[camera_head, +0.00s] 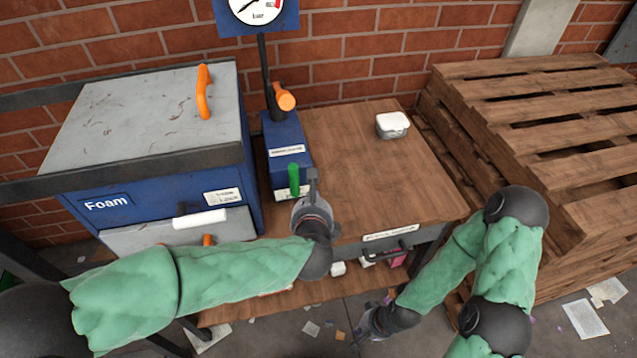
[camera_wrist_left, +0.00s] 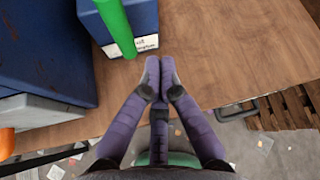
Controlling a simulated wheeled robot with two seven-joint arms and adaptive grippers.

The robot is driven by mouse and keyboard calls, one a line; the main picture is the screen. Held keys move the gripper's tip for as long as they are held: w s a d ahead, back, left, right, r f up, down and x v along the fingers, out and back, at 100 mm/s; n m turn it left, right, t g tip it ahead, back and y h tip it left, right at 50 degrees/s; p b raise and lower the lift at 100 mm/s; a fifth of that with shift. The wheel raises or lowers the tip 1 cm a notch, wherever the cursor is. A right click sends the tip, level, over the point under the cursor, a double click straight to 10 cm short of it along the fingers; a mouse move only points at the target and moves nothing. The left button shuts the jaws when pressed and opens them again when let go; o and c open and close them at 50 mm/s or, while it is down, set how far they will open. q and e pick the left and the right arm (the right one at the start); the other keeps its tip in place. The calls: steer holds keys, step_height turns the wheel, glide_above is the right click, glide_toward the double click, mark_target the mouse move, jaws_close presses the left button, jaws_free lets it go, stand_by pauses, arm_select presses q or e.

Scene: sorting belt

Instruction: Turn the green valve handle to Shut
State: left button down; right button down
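The green valve handle (camera_head: 294,178) is on the front of a narrow blue box (camera_head: 283,140), above a white label. In the left wrist view the handle (camera_wrist_left: 115,24) runs from the top edge down over the label (camera_wrist_left: 140,46), whose text is too small to read surely. My left gripper (camera_head: 313,176) is beside the handle, to its right. Its fingers (camera_wrist_left: 160,64) are together with nothing between them, apart from the handle. My right gripper (camera_head: 368,325) hangs low by the floor, away from the box; its fingers are too small to judge.
A blue Foam bin (camera_head: 130,120) with a grey lid and orange handle stands at left. A gauge (camera_head: 257,8) rises on a post behind the box. A white container (camera_head: 392,125) sits on the wooden table (camera_head: 350,170). Pallets (camera_head: 540,110) are stacked at right.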

arm_select(q)
steer(key=s, duration=0.2)
steer(key=s+a, duration=0.1)
steer(key=s, duration=0.1)
steer(key=shift+p, duration=0.35)
stand_by(0.3)
